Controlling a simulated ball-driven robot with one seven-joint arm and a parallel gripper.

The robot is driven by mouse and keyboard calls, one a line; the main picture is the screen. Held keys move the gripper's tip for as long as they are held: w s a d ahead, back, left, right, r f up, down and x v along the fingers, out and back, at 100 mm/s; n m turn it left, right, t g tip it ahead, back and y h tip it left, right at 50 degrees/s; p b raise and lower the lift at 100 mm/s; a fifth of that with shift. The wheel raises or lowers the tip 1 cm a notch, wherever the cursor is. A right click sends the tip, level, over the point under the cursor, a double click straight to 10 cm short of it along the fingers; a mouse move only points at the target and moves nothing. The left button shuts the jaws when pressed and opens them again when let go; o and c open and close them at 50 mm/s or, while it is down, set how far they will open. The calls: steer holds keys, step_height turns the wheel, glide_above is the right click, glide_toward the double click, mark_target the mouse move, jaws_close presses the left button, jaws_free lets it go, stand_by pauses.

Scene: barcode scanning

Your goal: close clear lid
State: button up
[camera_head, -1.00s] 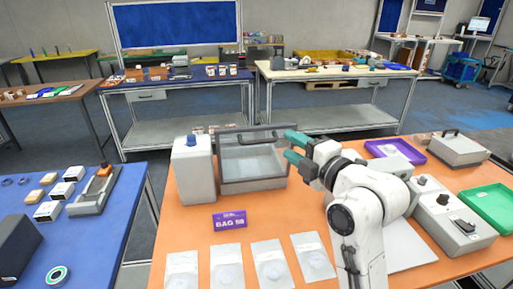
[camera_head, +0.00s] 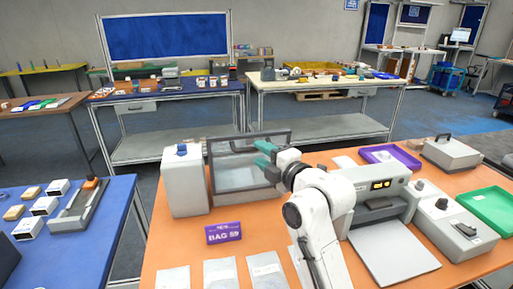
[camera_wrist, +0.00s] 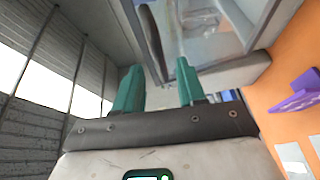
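The clear lid (camera_head: 236,172) stands raised on the grey box (camera_head: 240,199) at the back of the orange table, its see-through pane in a dark frame. Its dark handle (camera_wrist: 151,42) shows in the wrist view, and the gripper partly covers it in the head view. My gripper (camera_head: 264,154) has teal fingers and is in front of the lid's right part in the head view. In the wrist view my gripper (camera_wrist: 158,75) is open, with the handle lying just beyond the gap between the fingertips. I cannot tell whether either finger touches it.
A tall grey container (camera_head: 184,185) stands close left of the box. A grey device with a display (camera_head: 378,187), a purple tray (camera_head: 388,157) and a green tray (camera_head: 488,211) are to the right.

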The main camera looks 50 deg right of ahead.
steer(key=x, duration=0.3)
steer(key=shift+w, duration=0.15)
jaws_close()
stand_by(0.3)
stand_by(0.4)
